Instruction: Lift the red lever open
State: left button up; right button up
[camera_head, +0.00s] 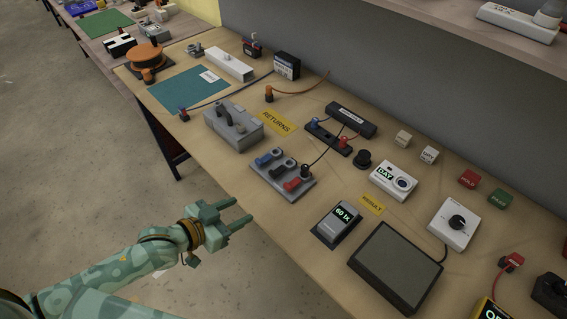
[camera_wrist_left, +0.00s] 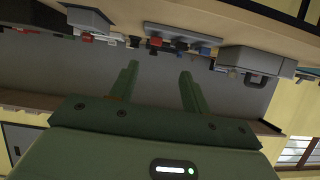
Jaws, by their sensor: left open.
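The red lever (camera_head: 292,184) sits at the near right end of a grey base (camera_head: 273,187), in a row with a black lever (camera_head: 280,172) and a blue lever (camera_head: 265,160). The red lever lies low and looks closed. My left gripper (camera_head: 242,210) is open and empty, in front of the table's near edge, left of and apart from the lever. In the left wrist view, the scene appears upside down; the open fingers (camera_wrist_left: 160,72) are below the red lever (camera_wrist_left: 155,42), with clear space between. My right gripper is not in view.
A grey box with a handle (camera_head: 234,126) stands beside the lever base. A light meter (camera_head: 337,224) and a dark panel (camera_head: 396,267) lie to the right. Wires (camera_head: 326,152) run behind the levers. The floor side before the table edge is free.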

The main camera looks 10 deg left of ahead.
aim_at(286, 187)
pick_arm(q)
jog(key=w+d, duration=0.2)
jog(key=w+d+f+b, duration=0.1)
jog(key=w, duration=0.1)
jog(key=shift+w+d, duration=0.2)
jog(key=shift+d, duration=0.15)
jog(key=b+x, duration=0.2)
jog(key=x, duration=0.8)
jog(key=shift+w, duration=0.1)
jog(key=shift+w+d+f, duration=0.1)
jog(key=shift+w+d, duration=0.05)
jog(key=shift+w, duration=0.15)
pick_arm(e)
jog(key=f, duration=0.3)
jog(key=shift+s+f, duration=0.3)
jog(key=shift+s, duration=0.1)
pick_arm(q)
jog(key=c, duration=1)
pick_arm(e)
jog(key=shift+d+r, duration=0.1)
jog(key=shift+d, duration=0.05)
